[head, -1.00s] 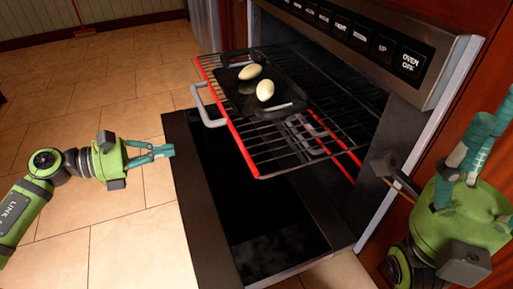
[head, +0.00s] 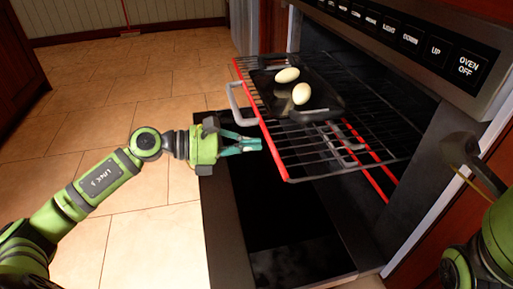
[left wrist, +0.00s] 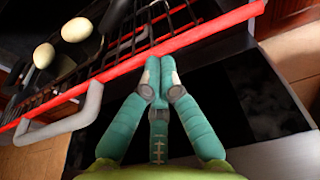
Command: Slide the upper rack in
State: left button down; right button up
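The upper rack (head: 310,165) is a dark wire rack with red edge bars. It is pulled out of the oven (head: 438,150), above the open door (head: 225,240). A grey handle (head: 232,100) sticks out from its red front bar, which also shows in the left wrist view (left wrist: 215,32). My left gripper (head: 260,144) is beside the front bar, right of the handle as the left wrist view shows. In that view its teal fingertips (left wrist: 157,75) meet with nothing between them; I cannot tell whether they touch the bar. My right gripper's fingers are out of view.
A dark tray (head: 325,90) with two pale egg-shaped objects (head: 287,75) (head: 301,94) rests on the rack. The oven's control panel (head: 400,38) is above.

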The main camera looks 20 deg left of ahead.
pick_arm(q)
jog(key=shift+x, duration=0.85)
